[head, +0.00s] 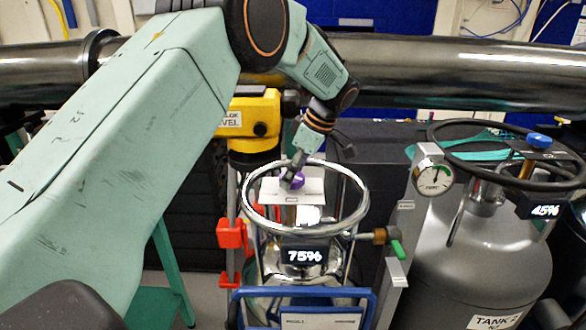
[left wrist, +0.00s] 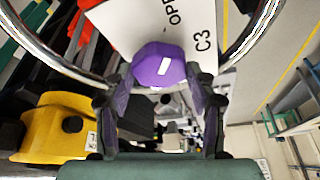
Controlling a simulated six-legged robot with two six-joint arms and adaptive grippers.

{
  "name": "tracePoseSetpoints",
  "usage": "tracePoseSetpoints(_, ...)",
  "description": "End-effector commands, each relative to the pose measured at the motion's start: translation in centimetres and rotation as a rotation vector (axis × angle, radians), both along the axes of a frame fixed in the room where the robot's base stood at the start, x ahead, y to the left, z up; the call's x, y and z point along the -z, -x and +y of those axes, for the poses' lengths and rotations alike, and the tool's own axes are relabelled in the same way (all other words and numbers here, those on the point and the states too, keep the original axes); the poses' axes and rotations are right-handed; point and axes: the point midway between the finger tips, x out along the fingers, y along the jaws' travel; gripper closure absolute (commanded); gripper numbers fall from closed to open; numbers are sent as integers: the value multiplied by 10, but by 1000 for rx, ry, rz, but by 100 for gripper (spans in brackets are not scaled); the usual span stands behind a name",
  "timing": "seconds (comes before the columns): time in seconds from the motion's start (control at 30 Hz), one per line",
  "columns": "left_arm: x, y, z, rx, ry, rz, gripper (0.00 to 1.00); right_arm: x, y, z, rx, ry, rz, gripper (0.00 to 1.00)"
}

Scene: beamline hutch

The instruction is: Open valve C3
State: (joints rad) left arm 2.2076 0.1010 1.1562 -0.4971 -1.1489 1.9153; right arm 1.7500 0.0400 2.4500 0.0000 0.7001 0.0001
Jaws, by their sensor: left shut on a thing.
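The valve C3 knob (head: 298,181) is purple and sits on a white label plate (head: 312,187) inside the chrome ring atop a steel vessel. In the left wrist view the purple knob (left wrist: 158,64) is large, with a white mark on its face, and the plate (left wrist: 204,22) reads "C3" and part of "OPEN". My left gripper (head: 292,178) reaches down through the ring and is shut on the knob. Its two fingers (left wrist: 160,88) flank the knob in the left wrist view. My right gripper is in neither view.
The chrome ring (head: 247,203) surrounds the knob closely. A display (head: 304,256) on the vessel reads 75%. A grey tank (head: 480,265) with a gauge (head: 434,176) and blue knob (head: 539,139) stands right. A yellow instrument (head: 252,122) is behind left. A metal pipe (head: 450,77) crosses behind.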

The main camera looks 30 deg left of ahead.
Motion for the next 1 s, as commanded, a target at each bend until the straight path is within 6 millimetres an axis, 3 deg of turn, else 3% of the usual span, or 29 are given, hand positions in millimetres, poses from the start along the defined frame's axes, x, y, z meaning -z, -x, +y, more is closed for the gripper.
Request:
tracePoseSetpoints(0.7, -1, -2, -1, -68, 2, -5, 75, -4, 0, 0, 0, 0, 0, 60)
tracePoseSetpoints(0.73, -1, -2, -1, -68, 2, -5, 41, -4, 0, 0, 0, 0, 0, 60)
tracePoseSetpoints(1.0, -1, -1, 0, -67, 1, -3, 21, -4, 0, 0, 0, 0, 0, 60)
